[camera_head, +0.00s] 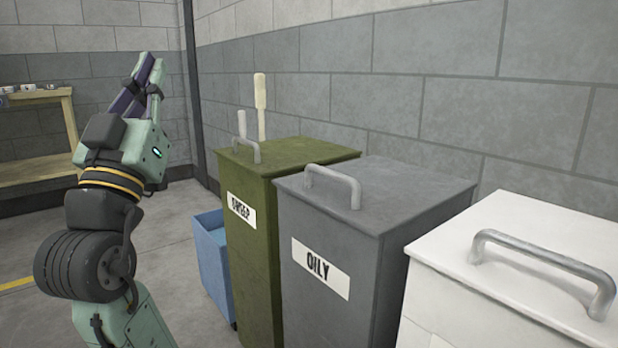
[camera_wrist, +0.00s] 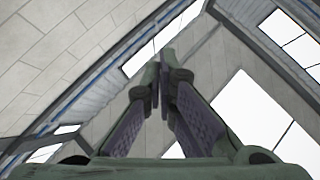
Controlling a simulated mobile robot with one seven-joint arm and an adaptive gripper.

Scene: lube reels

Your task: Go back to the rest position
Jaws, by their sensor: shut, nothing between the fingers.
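My gripper (camera_head: 149,72) is raised and points upward at the left of the head view, with nothing held between its fingers. In the wrist view my gripper (camera_wrist: 160,85) shows its two fingers close together at the tips, against the ceiling and bright window panels. My arm stands upright below it, clear of the bins in the picture.
A green bin (camera_head: 255,260) labelled SWEEP, a grey bin (camera_head: 370,260) labelled OILY and a white bin (camera_head: 490,300) stand along the block wall, each with a lid handle. A blue container (camera_head: 213,265) is beside the green bin. A wooden bench (camera_head: 40,165) stands far left. Floor between is open.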

